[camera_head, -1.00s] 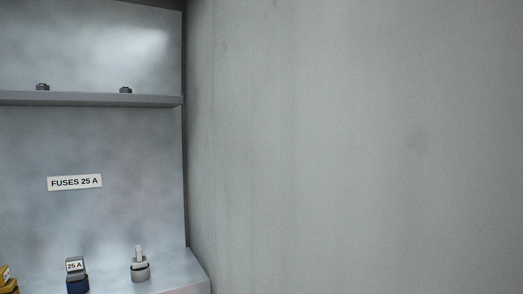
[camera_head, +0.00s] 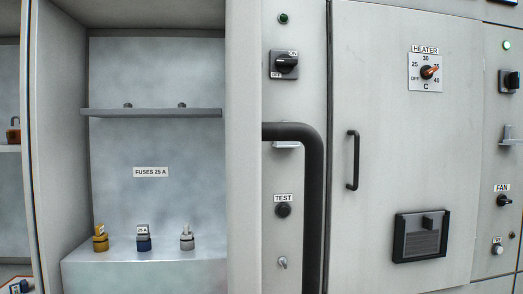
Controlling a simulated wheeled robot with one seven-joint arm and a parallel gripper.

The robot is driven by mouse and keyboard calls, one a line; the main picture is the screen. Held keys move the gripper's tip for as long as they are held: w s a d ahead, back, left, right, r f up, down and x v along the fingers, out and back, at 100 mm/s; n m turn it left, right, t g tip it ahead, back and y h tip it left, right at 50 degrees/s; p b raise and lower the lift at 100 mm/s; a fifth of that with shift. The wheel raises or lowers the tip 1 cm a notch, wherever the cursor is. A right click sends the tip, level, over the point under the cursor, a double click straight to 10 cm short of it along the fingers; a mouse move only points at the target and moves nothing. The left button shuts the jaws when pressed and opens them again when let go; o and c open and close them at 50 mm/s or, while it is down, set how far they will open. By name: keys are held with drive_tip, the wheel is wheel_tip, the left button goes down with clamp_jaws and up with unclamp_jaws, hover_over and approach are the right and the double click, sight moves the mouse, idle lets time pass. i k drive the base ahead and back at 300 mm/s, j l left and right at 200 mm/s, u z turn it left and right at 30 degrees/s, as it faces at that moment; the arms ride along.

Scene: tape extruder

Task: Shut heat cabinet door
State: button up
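A pale grey door (camera_head: 400,120) carries a HEATER dial (camera_head: 429,72), a slim black upright handle (camera_head: 353,160) near its left edge, and a black vent (camera_head: 421,237). It looks flush with the panel around it; I cannot tell whether it is latched. Left of it, an open compartment labelled FUSES 25 A (camera_head: 151,172) shows its inside. A pale upright panel (camera_head: 244,150) borders this compartment on the right; I cannot tell whether it is a door seen nearly edge-on. A thick black bent bar (camera_head: 312,200) juts from its right side and runs downward. My gripper is not in view.
Yellow, blue and grey fuses (camera_head: 143,239) stand on the compartment's lower ledge (camera_head: 150,270), below a shelf (camera_head: 150,113). FAN controls (camera_head: 503,200) are at the right. The floor is not visible.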

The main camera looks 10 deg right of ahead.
sight(245, 131)
drive_tip(key=l+u, duration=0.25)
drive_tip(key=u, duration=0.15)
drive_tip(key=l+u, duration=0.25)
drive_tip(key=u, duration=0.2)
drive_tip(key=k+j+u, duration=0.1)
drive_tip(key=k, duration=0.25)
drive_tip(key=k+j+u, duration=0.1)
drive_tip(key=k, duration=0.3)
